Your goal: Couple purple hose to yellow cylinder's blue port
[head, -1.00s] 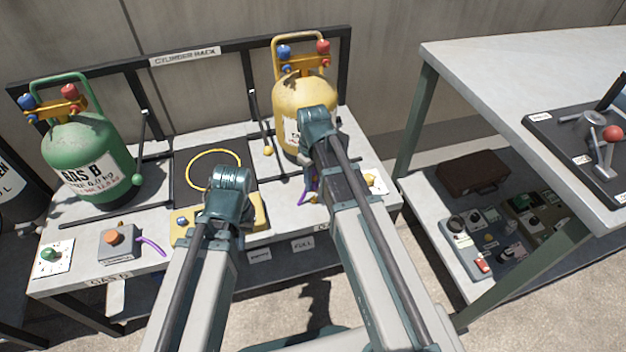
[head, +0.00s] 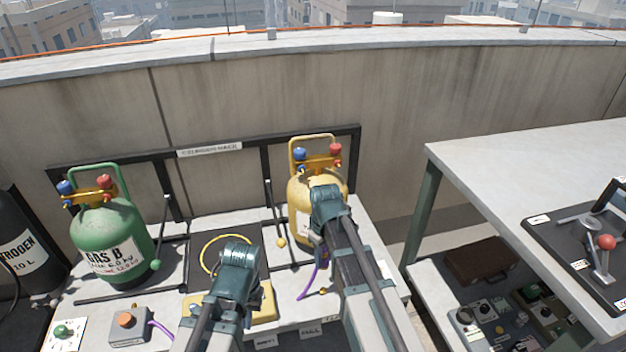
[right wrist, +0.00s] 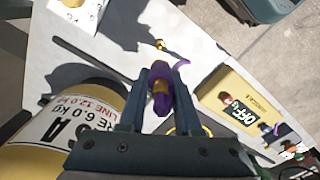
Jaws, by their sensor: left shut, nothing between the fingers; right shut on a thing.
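The yellow cylinder (head: 299,212) stands upright at the rack's right side; its blue port (head: 299,154) and a red one sit on the brass manifold below its handle. In the right wrist view the yellow cylinder (right wrist: 60,140) fills the lower left. My right gripper (right wrist: 167,78) is shut on the purple hose (right wrist: 181,100), near a brass fitting, beside the cylinder. In the head view part of the purple hose (head: 313,280) shows below my right gripper (head: 325,196), whose fingers are hidden. My left gripper (head: 240,252) is shut and empty over the bench's middle.
A green cylinder (head: 104,240) with similar ports stands on the left. A yellow hose loop (head: 207,243) lies behind my left gripper. A grey box (head: 127,327) with an orange button sits at the front left. A pale table (head: 520,170) stands to the right.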

